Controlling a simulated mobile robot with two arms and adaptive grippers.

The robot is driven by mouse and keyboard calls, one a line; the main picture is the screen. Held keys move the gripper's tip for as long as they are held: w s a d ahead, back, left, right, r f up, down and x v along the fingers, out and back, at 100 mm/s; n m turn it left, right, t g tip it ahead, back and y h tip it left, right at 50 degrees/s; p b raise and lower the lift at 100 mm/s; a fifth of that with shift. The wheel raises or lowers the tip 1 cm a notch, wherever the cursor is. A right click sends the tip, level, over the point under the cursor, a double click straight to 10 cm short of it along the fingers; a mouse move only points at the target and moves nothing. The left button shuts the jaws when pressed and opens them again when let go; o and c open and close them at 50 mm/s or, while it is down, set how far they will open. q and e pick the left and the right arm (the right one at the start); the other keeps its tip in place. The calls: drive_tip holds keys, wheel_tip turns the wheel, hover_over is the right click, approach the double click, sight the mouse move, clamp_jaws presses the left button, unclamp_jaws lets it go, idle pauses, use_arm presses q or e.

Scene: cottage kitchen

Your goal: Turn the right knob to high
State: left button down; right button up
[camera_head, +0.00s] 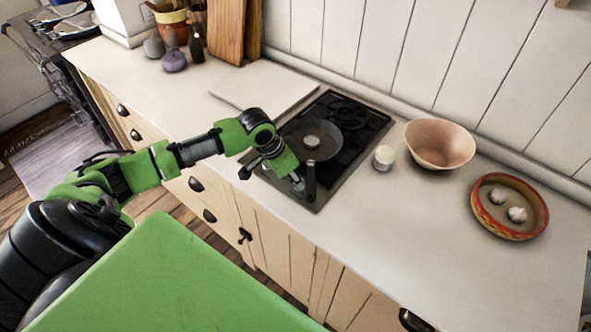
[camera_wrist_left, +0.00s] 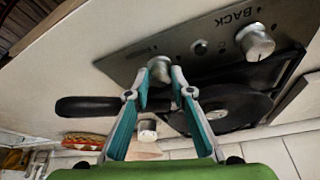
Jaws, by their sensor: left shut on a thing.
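The hob (camera_head: 345,125) is set into the counter. In the left wrist view its steel front panel (camera_wrist_left: 200,48) carries the word "BACK" and two light knobs. My left gripper (camera_head: 298,184) is at the hob's front edge. In the left wrist view its fingertips (camera_wrist_left: 163,80) are closed around the right knob (camera_wrist_left: 159,65). The other knob (camera_wrist_left: 255,42) stands free on the panel. The knob's setting cannot be read. In the head view, my gripper largely hides the held knob. My right gripper is in neither view.
A dark frying pan (camera_head: 312,140) sits on the hob, its black handle (camera_head: 311,182) reaching forward close beside my gripper. A white jar (camera_head: 383,158), a pinkish bowl (camera_head: 440,144) and a red-rimmed dish (camera_head: 510,206) stand to the right. A white board (camera_head: 262,85) lies left of the hob.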

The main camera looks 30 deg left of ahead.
use_arm(q)
drive_tip(key=shift+r+n+p, duration=0.1)
drive_tip(key=shift+n+p, duration=0.2)
drive_tip(key=shift+n, duration=0.1)
drive_tip(key=c, duration=1.8)
unclamp_jaws()
drive_tip(key=v, duration=1.2)
drive_tip(key=shift+s+d, duration=0.1)
drive_tip(key=shift+d, duration=0.05)
